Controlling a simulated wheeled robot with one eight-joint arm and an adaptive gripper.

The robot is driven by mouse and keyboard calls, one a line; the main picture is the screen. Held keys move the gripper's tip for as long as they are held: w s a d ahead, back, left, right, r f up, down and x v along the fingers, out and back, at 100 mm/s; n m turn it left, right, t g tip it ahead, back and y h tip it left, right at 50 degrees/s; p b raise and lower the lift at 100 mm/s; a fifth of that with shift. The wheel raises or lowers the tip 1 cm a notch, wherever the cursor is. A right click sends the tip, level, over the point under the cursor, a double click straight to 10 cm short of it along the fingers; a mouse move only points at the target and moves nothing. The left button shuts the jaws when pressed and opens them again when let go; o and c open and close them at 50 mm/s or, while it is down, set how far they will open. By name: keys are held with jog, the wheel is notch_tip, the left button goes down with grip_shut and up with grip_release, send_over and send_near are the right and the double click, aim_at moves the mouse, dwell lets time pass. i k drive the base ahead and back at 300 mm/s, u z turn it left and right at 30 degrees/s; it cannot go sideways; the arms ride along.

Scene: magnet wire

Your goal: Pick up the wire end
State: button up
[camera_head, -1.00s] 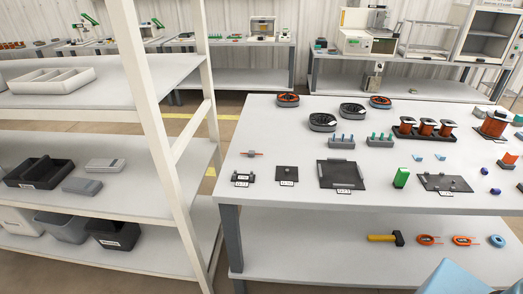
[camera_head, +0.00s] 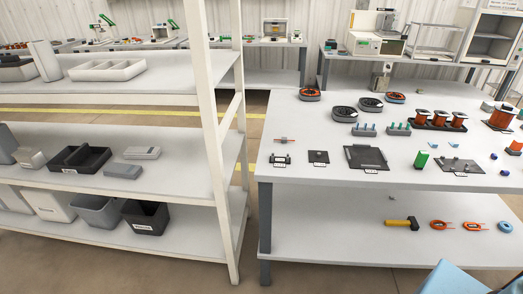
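Spools of copper-coloured wire (camera_head: 439,121) stand in a dark rack on the right of the white worktable (camera_head: 300,185). A larger copper-coloured spool (camera_head: 500,118) stands farther right. I cannot make out a loose wire end at this distance. My gripper is not in view.
A yellow-handled hammer (camera_head: 402,223) lies below. White shelving (camera_head: 215,150) with bins (camera_head: 145,216) stands left. Floor shows between shelving and table.

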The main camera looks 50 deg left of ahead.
aim_at(283, 139)
jog(key=z, duration=0.05)
jog(key=k, duration=1.65)
jog(key=u, duration=1.55)
jog(key=i, duration=1.45)
jog(key=u, duration=0.1)
jog(key=k, duration=0.4)
jog(key=z, duration=0.15)
